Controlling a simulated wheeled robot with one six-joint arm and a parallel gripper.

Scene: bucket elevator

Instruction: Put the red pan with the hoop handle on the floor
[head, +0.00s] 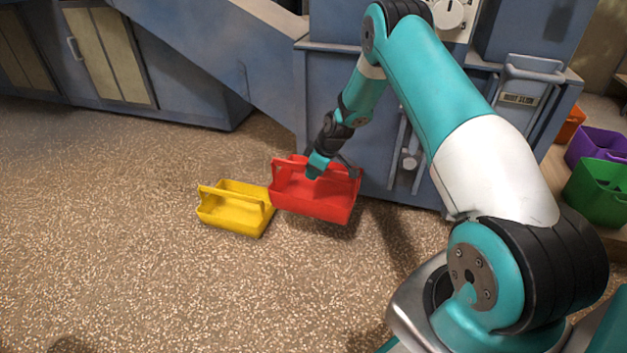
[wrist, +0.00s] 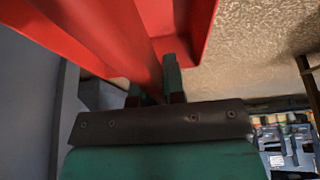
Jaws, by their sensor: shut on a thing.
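The red pan (head: 312,202) hangs from my gripper (head: 318,168) in the head view, beside the machine's lower front. Its hoop handle spans the top, and my gripper is at the handle. In the wrist view, the red handle (wrist: 105,45) runs between the fingers of my gripper (wrist: 155,85), which is shut on it. The pan looks roughly level. A shadow shows on the floor to its lower right, so the pan seems to be a little above the floor (head: 120,240); the exact gap cannot be told.
A yellow pan (head: 236,210) stands on the floor just left of the red pan. The blue-grey machine (head: 270,70) rises behind. Purple (head: 597,146) and green (head: 600,190) bins stand at the right edge, with an orange one (head: 570,125). The floor at left and front is clear.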

